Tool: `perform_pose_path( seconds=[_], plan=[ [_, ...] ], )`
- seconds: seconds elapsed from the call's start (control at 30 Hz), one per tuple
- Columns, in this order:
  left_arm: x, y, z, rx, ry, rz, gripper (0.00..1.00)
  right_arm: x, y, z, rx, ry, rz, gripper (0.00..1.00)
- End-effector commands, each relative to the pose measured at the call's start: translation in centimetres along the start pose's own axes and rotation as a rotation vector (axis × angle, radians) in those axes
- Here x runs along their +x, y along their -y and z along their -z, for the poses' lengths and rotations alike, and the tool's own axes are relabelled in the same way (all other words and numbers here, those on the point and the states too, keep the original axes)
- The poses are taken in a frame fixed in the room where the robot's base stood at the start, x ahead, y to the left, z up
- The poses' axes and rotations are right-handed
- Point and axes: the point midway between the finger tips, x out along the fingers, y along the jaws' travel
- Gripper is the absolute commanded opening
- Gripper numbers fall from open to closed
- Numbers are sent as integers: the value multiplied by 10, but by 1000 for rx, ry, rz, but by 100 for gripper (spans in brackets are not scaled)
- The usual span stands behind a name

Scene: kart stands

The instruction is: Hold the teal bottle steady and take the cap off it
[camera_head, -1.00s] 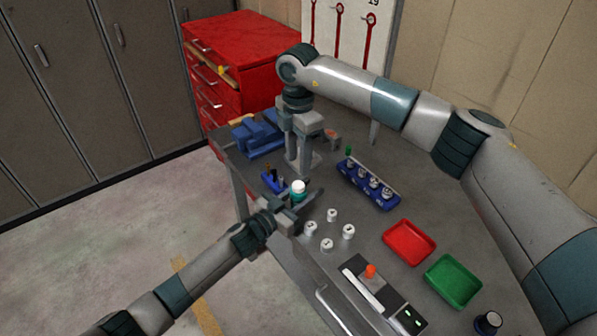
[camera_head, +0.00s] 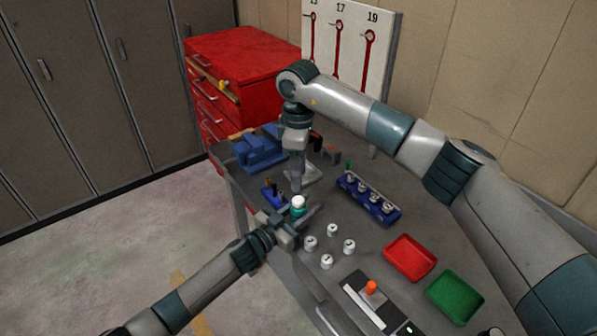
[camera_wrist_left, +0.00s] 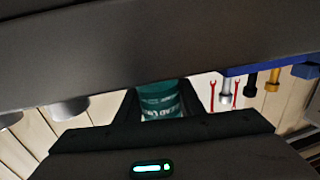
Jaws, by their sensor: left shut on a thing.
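The teal bottle (camera_head: 297,212) stands upright at the near table edge with its white cap (camera_head: 299,201) on top. My left gripper (camera_head: 300,218) is shut around the bottle's body from the front. My right gripper (camera_head: 297,187) points straight down just above and behind the cap. Its fingers are seen edge-on, so their opening and any touch on the cap cannot be told.
Several white-topped pieces (camera_head: 327,261) stand to the right of the bottle. A blue rack (camera_head: 369,200), red tray (camera_head: 410,257), green tray (camera_head: 455,296) and orange-knobbed panel (camera_head: 370,300) lie further right. A small blue tool holder (camera_head: 271,196) is close on the left.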

Motion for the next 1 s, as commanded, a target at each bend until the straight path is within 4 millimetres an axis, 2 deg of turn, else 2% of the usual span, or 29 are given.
perform_pose_path(
  seconds=[0.33,0.8,1.0],
  plan=[
    [0,0,0,0,0,0,0,11,0,0,-2,0,2,40],
    [0,0,0,0,0,0,0,67,1,0,-2,1,2,40],
    [0,0,0,0,0,0,0,79,0,0,-2,-1,1,40]
  ],
)
